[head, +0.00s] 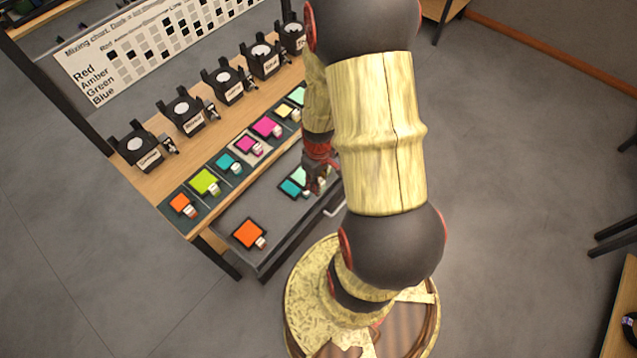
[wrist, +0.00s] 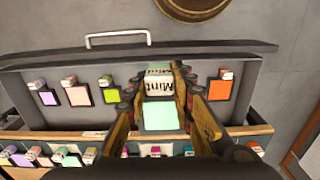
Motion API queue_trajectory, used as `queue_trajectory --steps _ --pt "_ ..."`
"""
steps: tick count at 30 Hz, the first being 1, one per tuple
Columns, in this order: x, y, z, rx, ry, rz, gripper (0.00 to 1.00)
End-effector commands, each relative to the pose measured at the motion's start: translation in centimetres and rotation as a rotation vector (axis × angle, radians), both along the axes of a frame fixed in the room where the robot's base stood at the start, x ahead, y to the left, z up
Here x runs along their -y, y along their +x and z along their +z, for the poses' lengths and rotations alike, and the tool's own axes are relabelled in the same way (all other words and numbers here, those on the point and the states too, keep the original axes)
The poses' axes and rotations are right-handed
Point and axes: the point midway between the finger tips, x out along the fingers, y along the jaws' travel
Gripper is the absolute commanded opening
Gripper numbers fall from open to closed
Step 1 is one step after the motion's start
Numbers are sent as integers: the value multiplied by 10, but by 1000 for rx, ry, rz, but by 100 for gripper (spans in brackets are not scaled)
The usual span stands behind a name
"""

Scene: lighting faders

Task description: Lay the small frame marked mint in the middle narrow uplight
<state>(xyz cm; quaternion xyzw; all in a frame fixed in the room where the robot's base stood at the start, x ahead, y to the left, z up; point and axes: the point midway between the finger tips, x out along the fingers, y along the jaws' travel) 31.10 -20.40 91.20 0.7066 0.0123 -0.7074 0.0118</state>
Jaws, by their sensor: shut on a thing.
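My gripper (wrist: 165,100) is shut on the white tab of a small frame with pale mint film (wrist: 160,116); the tab reads "Mint". The frame is over the open drawer (wrist: 60,119); I cannot tell whether it touches the drawer floor. In the head view my gripper (head: 318,180) is low over the drawer, with pale mint film (head: 299,175) beside it. Several black uplights with round pale lenses stand in a row on the bench, the middle one (head: 228,84) among them. Their labels are too small to read, and I cannot tell which are narrow.
An orange frame (head: 249,233) and a teal frame (head: 292,187) lie in the drawer. Several coloured frames, one lime (head: 204,181), line the bench's front strip. A mixing chart (head: 150,45) stands behind the uplights. The drawer handle (wrist: 117,34) sticks out in front.

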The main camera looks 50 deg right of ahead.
Motion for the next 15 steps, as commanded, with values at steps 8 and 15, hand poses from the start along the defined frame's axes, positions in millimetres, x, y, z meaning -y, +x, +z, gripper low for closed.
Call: queue_trajectory --steps 8,15 --pt "0 1 29 2 -1 0 0" --pt "0 1 51 2 -1 0 0"
